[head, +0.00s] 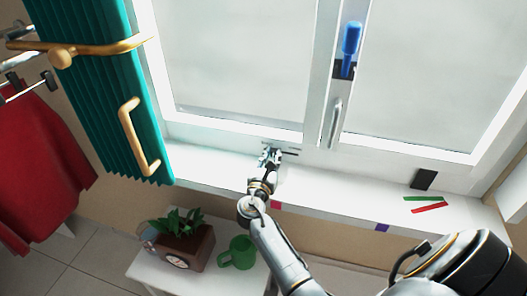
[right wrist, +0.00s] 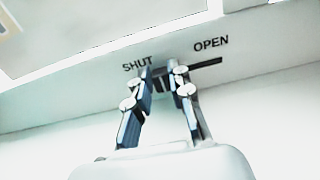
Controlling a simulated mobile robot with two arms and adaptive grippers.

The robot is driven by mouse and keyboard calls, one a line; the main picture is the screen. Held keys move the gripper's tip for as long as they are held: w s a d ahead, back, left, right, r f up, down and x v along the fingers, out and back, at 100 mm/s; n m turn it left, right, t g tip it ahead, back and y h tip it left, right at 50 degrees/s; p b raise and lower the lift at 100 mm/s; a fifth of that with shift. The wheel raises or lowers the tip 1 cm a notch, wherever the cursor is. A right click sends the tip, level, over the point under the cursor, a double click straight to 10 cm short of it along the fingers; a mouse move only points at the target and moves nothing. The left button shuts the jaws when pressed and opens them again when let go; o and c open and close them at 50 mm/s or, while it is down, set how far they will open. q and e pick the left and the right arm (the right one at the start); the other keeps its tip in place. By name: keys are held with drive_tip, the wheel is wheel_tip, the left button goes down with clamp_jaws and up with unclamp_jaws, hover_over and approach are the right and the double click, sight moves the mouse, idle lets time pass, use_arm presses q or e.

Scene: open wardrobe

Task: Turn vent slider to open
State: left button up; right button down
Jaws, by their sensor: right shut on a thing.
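The vent slider's dark slot (right wrist: 207,65) runs along the lower window frame, with the word SHUT at its left and OPEN above its right part. My right gripper (right wrist: 162,77) is at the left part of the slot, below and between the two words, closed on the slider knob. The knob is mostly hidden between the fingers. The bare slot shows to the right of the fingers. In the head view my right gripper (head: 270,155) reaches the frame above the sill, and the slot (head: 288,152) shows beside it. My left gripper is not in view.
The white sill (head: 330,192) carries red and green strips (head: 428,203) at right. A window handle (head: 335,124) and a blue object (head: 351,42) are on the frame. A teal folding panel (head: 95,90) stands left. A plant pot (head: 186,248) and green mug (head: 238,254) sit below.

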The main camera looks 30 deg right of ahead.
sight(297, 152)
drive_tip(key=s+d+p, duration=0.1)
drive_tip(key=s+d, duration=0.3)
drive_tip(key=s, duration=0.1)
drive_tip(key=shift+s+d+r+p, duration=0.1)
drive_tip(key=shift+s+d+p, duration=0.05)
drive_tip(key=shift+d+p, duration=0.2)
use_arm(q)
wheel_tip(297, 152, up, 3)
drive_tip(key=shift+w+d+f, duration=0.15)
use_arm(e)
drive_tip(key=shift+a, duration=0.1)
drive_tip(key=c, duration=1.2)
unclamp_jaws()
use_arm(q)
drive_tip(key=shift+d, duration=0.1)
use_arm(e)
drive_tip(key=v, duration=1.2)
